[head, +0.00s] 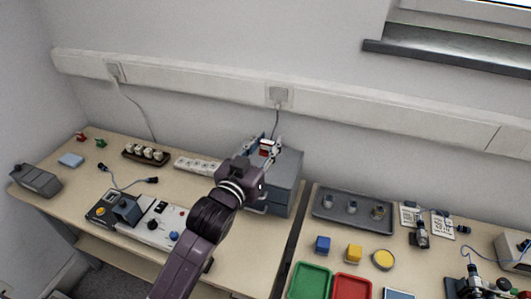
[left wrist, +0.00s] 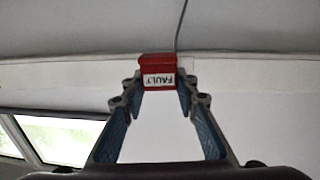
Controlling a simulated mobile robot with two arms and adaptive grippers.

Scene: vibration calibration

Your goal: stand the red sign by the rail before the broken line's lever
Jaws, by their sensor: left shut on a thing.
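My left gripper (head: 266,143) is raised above the grey box at the right end of the left bench. It is shut on the red sign (head: 267,149). In the left wrist view the red sign (left wrist: 158,72) sits between the fingertips (left wrist: 160,85), and its white label reads FAULT upside down. A control panel (head: 152,226) with a black knob and a blue knob lies on the left bench. A dark strip with several white fittings (head: 145,153) and a white strip (head: 197,165) lie behind it. I cannot tell which part is the rail or the broken line's lever. My right gripper is not in view.
The grey box (head: 286,178) stands near the wall beside my arm. A grey case (head: 36,180), a light blue block (head: 71,160) and a cable (head: 125,187) lie at left. The right bench holds a grey tray (head: 326,213), green tray (head: 293,282) and red tray (head: 368,286).

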